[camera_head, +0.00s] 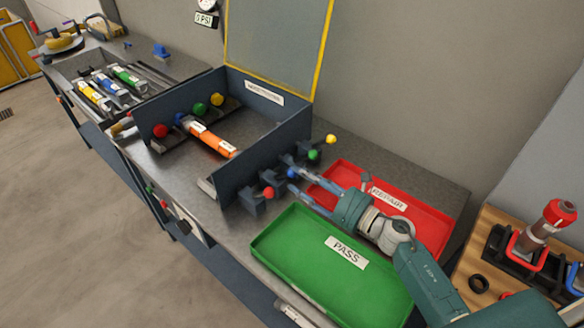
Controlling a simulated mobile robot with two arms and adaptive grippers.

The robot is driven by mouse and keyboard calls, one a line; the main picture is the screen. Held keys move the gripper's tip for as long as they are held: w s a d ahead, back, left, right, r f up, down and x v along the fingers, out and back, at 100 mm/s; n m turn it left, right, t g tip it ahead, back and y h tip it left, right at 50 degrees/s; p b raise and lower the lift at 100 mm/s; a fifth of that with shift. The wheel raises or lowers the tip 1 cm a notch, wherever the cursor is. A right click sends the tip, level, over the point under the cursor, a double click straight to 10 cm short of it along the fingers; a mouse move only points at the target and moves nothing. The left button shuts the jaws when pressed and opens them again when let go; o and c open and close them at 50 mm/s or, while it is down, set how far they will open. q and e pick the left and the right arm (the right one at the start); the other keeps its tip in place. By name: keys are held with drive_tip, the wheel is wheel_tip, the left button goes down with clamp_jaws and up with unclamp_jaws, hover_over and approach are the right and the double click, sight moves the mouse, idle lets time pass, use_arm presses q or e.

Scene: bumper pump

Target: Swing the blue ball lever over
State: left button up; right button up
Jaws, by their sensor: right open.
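The blue ball lever (291,174) is in a row of ball levers on the outer right side of the dark test box (206,188). My right gripper (289,173) comes in from the lower right with its fingers apart, one on each side of the blue ball. I cannot tell whether a finger touches it. The red ball lever (268,193) is just nearer, and the green ball lever (313,154) and yellow ball lever (331,139) are farther back. The fingers hide part of the blue lever's mount. My left gripper is not in view.
The box holds an orange cylinder (212,139) and more coloured balls, with its lid (275,45) raised. A green PASS tray (300,255) and red REPAIR tray (425,205) lie under my right arm. A wooden board (465,262) with a pump stands at right.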

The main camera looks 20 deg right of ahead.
sight(292, 173)
drive_tip(key=x, duration=0.3)
drive_tip(key=shift+w+a+p, duration=0.15)
drive_tip(key=shift+w+p, duration=0.15)
drive_tip(key=shift+p, duration=0.05)
drive_tip(key=shift+w+a, duration=0.15)
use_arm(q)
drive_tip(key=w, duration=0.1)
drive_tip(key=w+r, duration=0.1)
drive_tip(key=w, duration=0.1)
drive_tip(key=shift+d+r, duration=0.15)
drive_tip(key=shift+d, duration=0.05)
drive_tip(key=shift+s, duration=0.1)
use_arm(e)
drive_tip(key=shift+c, duration=1)
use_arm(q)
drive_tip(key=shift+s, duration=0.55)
use_arm(e)
clamp_jaws()
